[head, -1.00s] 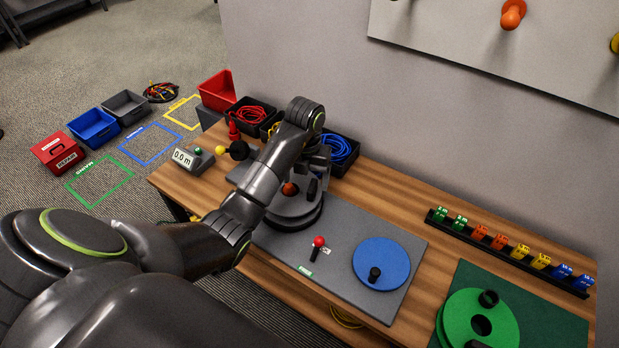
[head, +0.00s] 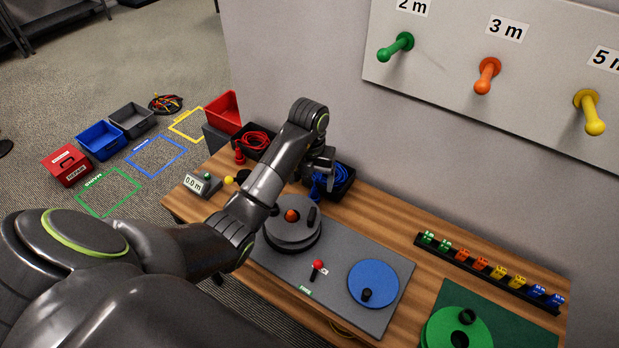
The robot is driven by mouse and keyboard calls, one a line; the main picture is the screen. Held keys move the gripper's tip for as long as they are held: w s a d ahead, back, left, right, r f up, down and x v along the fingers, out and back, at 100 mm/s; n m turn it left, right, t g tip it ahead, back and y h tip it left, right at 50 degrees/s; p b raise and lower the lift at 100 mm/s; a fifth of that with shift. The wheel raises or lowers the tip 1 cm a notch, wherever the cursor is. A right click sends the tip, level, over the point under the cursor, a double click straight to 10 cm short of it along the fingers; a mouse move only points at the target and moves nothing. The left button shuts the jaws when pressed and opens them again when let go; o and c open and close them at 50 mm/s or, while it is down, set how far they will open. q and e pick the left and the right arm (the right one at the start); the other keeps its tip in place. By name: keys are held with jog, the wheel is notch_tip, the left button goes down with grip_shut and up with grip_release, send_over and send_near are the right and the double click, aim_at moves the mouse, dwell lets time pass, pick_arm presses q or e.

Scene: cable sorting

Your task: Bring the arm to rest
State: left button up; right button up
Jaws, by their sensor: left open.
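My left arm (head: 265,185) reaches in from the left over the workbench. Its gripper (head: 319,178) hangs open near the black bin of blue cable (head: 341,180), behind the grey round reel (head: 293,228) with an orange knob. Nothing shows between the fingers, though the fingertips are small and partly lost against the bin and cable. My right gripper is not in view.
On the bench (head: 420,225) are a blue disc (head: 374,281), a red-topped lever (head: 317,267), a length display (head: 196,184), a bin of red cable (head: 262,140) and a rack of coloured tags (head: 487,272). A wall board (head: 450,60) holds coloured pegs. A green reel (head: 455,328) stands front right.

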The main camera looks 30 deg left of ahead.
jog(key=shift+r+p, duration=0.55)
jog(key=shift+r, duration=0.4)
